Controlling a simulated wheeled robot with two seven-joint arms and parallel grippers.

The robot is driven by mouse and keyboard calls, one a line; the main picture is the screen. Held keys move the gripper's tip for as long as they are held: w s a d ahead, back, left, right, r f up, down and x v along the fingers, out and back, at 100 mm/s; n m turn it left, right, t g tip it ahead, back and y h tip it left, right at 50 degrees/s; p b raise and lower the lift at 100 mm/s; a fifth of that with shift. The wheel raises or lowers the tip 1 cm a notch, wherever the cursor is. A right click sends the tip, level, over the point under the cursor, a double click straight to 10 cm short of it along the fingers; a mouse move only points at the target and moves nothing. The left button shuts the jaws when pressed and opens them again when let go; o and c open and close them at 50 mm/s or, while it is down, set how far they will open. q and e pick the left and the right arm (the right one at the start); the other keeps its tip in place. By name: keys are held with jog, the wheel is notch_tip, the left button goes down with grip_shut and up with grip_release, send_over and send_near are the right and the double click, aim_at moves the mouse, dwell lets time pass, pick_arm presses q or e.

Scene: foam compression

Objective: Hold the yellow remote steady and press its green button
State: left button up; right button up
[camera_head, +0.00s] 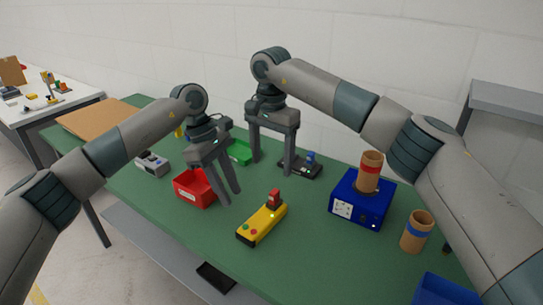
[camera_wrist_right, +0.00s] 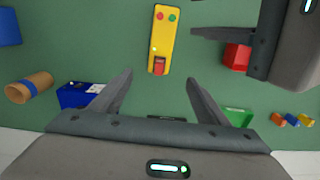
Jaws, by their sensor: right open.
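The yellow remote (camera_head: 264,222) lies on the green table near its front edge, with a red upright part on its far end. Its green button (camera_head: 246,228) and a red button sit at the near end. The remote also shows at the top of the right wrist view (camera_wrist_right: 163,38), with the green button (camera_wrist_right: 172,17) clear. My left gripper (camera_head: 232,196) is open and empty, above and left of the remote. My right gripper (camera_head: 272,167) is open and empty, beyond the remote's far end; its fingers point toward that end in the wrist view. Neither gripper touches the remote.
A red bin (camera_head: 194,188) stands left of the remote. A blue box (camera_head: 361,205) holding a brown cylinder stands to the right, with another cylinder (camera_head: 416,232) beside it. A green bin (camera_head: 240,153) and a dark device (camera_head: 302,167) lie behind. A blue bin (camera_head: 446,290) is at front right.

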aim_at(272, 209)
notch_tip(272, 209, down, 17)
jog(key=shift+r, duration=0.2)
dwell(0.5)
jog(key=shift+c, duration=0.4)
pick_arm(q)
jog(key=shift+c, duration=0.7)
pick_arm(e)
jog(key=c, duration=1.3)
pick_arm(q)
grip_shut()
